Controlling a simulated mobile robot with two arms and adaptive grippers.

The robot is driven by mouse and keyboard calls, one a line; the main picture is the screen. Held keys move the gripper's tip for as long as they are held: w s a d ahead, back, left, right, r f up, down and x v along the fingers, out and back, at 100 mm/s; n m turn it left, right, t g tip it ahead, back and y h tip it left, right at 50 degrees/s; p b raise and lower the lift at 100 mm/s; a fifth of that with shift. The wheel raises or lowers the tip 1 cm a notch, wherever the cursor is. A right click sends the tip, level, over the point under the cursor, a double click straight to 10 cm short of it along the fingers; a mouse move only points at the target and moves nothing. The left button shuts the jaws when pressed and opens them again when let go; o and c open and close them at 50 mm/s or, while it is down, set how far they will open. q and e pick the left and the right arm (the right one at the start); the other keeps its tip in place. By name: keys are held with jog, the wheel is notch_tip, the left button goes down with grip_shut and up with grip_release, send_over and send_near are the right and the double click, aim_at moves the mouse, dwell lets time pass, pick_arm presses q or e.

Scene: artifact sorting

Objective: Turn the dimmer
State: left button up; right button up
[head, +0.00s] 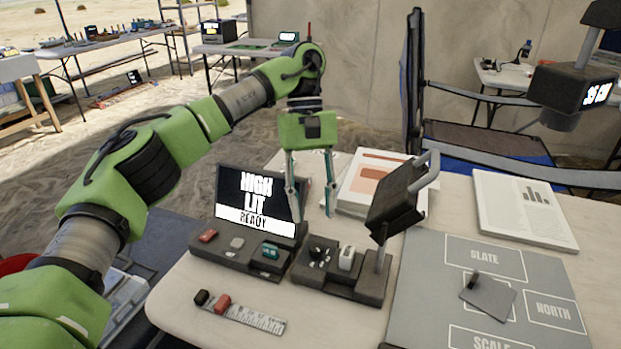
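My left gripper (312,212) points straight down with its two fingers apart and nothing between them. It is above the back of a low dark control base (345,285). On that base are a small black knob (317,249), which looks like the dimmer, and a white switch-like piece (347,257). The gripper appears above and apart from the knob. A post on the base carries a dark tilted lamp head (397,197) with a grey handle. Left of it, a screen (257,200) reads "HIGH LIT READY". My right gripper is not in view.
The screen's base (235,252) holds small red, grey and green pieces. A ruler strip (245,316) lies in front. A grey sorting board (425,285) with a dark flat piece (488,296) is right. Papers (525,210) lie behind it.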

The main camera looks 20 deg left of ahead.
pick_arm(q)
jog(key=shift+v, duration=2.85)
